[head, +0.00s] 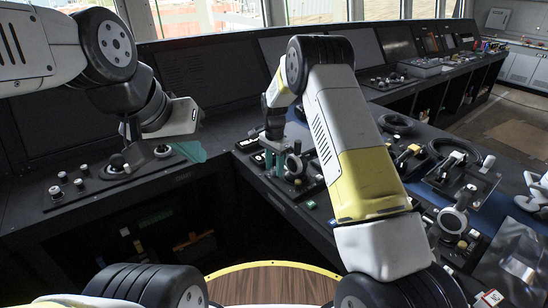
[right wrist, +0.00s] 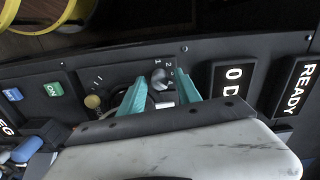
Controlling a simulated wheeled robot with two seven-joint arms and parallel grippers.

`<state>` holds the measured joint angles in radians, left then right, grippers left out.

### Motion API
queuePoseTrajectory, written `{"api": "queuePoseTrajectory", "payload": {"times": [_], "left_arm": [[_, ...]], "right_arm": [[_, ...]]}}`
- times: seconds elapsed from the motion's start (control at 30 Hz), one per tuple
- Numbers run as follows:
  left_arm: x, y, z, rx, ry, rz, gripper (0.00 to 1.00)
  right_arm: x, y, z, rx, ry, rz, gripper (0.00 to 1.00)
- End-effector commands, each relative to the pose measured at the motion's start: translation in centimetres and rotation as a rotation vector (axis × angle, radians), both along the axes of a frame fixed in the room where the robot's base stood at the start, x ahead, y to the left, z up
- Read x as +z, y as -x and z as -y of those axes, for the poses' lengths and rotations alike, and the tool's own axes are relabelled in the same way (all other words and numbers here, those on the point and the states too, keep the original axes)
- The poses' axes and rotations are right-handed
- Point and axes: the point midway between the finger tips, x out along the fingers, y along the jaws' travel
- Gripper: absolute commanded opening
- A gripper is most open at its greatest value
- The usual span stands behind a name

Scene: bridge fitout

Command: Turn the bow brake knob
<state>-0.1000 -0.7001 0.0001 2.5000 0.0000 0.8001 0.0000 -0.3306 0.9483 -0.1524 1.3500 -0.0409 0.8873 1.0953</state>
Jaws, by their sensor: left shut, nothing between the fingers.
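In the right wrist view, a small round grey knob (right wrist: 160,78) sits on a dark panel marked with numbers 1 to 4. I cannot read a label naming it as the bow brake knob. The two teal fingers of my right gripper (right wrist: 161,86) stand apart on either side of it, with visible gaps. In the head view, my right gripper (head: 273,160) is low over the console corner, and I cannot make out the knob there. My left gripper (head: 192,151) is shut and empty above the left console, its teal fingers partly hidden.
Beside the knob are a yellowish knob (right wrist: 93,101), a green ON button (right wrist: 53,89) and a READY plate (right wrist: 294,86). A lever unit (head: 294,164) stands close to my right gripper. The left console (head: 75,195) carries several small knobs.

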Motion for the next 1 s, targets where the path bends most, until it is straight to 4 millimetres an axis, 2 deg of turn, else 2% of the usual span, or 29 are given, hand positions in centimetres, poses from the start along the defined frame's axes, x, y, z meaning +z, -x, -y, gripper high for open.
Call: {"api": "queuePoseTrajectory", "payload": {"times": [0.03, 0.17, 0.2, 0.57, 1.0], "left_arm": [[0.00, 0.00, 0.00, 0.000, 0.000, 0.000, 0.00], [0.00, 0.00, 0.00, 0.000, 0.000, 0.000, 0.00], [0.00, 0.00, 0.00, 0.000, 0.000, 0.000, 0.00], [0.00, 0.00, 0.00, 0.000, 0.000, 0.000, 0.00], [0.00, 0.00, 0.00, 0.000, 0.000, 0.000, 0.00]], "right_arm": [[0.01, 0.00, 0.00, 0.000, 0.000, 0.000, 0.27], [0.02, 0.00, 0.00, 0.000, 0.000, 0.000, 0.02], [0.03, 0.00, 0.00, 0.000, 0.000, 0.000, 0.00], [0.05, -0.01, -0.01, 0.042, 0.000, 0.000, 0.00], [0.06, -0.01, 0.01, 0.353, -0.001, 0.001, 0.00]]}}
